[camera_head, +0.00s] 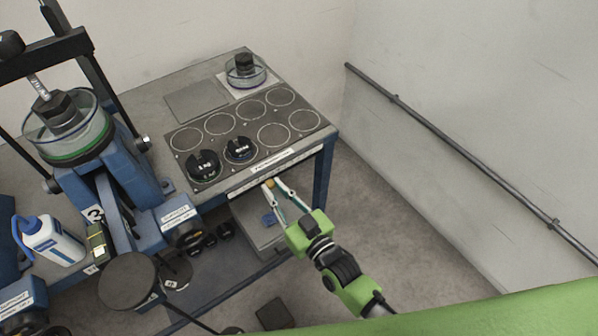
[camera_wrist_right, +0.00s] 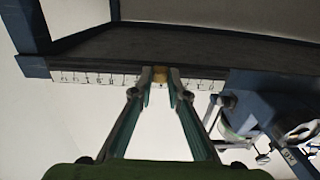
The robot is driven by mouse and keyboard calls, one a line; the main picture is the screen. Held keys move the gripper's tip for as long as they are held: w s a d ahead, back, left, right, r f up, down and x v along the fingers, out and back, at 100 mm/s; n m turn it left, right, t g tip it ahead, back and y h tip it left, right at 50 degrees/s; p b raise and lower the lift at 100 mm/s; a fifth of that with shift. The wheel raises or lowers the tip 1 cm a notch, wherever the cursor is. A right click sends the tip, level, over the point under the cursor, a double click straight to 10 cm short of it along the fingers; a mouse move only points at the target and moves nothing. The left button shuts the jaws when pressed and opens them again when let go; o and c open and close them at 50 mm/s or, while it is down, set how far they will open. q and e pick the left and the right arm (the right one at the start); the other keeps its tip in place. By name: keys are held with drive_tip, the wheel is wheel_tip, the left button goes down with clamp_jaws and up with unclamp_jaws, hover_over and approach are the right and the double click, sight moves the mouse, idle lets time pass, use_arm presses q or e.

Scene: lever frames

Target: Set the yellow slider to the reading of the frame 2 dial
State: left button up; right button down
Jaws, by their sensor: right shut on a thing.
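The yellow slider (camera_head: 270,184) sits on the scale strip (camera_head: 297,162) along the table's front edge, a little left of the strip's middle. My right gripper (camera_head: 271,186) is shut on it. In the wrist view the slider (camera_wrist_right: 160,74) is between the two fingertips (camera_wrist_right: 160,80), with scale marks (camera_wrist_right: 95,78) on both sides, too small to read surely. Frame 2 is the blue stand with the plate marked 2 (camera_head: 93,213). My left gripper is not in view.
Two black weights (camera_head: 203,165) (camera_head: 239,149) stand on the tabletop panel with several ringed spots. A glass dish with a weight (camera_head: 246,70) is at the back. A white bottle (camera_head: 52,240) stands at left. A wall rail (camera_head: 450,142) runs along the right; the floor there is clear.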

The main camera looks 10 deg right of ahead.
sight(251, 190)
drive_tip(key=shift+s+a, duration=0.35)
drive_tip(key=shift+a, duration=0.35)
drive_tip(key=shift+s+a, duration=0.4)
drive_tip(key=shift+a, duration=0.25)
drive_tip(key=shift+s+a, duration=0.35)
drive_tip(key=shift+a, duration=0.35)
drive_tip(key=c, duration=2)
unclamp_jaws()
drive_tip(key=shift+o, duration=0.2)
drive_tip(key=shift+d, duration=0.1)
drive_tip(key=v, duration=1.2)
